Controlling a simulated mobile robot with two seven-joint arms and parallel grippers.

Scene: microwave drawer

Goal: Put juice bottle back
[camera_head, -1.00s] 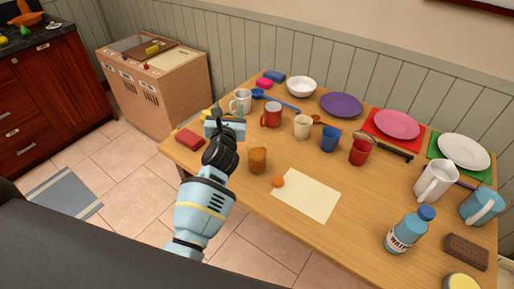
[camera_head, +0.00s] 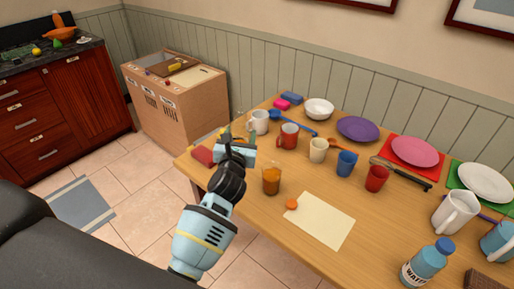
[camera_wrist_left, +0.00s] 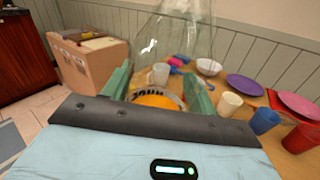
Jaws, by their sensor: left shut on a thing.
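My left gripper (camera_head: 237,146) is over the left part of the table and shut on the juice bottle. In the left wrist view the juice bottle (camera_wrist_left: 172,50) is clear, with a printed label and orange at its lower part, between the green fingers. In the head view my gripper hides most of it, so I cannot tell whether it touches the table. A glass of orange juice (camera_head: 271,180) stands just right of my gripper. A small orange cap (camera_head: 291,204) lies beside a cream sheet (camera_head: 320,222). My right gripper is not in view.
The wooden table (camera_head: 262,228) holds several mugs and cups, including a red mug (camera_head: 288,135), plus plates and a water bottle (camera_head: 425,262). A red block (camera_head: 203,155) lies left of my gripper. A box-like cabinet (camera_head: 172,100) stands beyond the table's left end.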

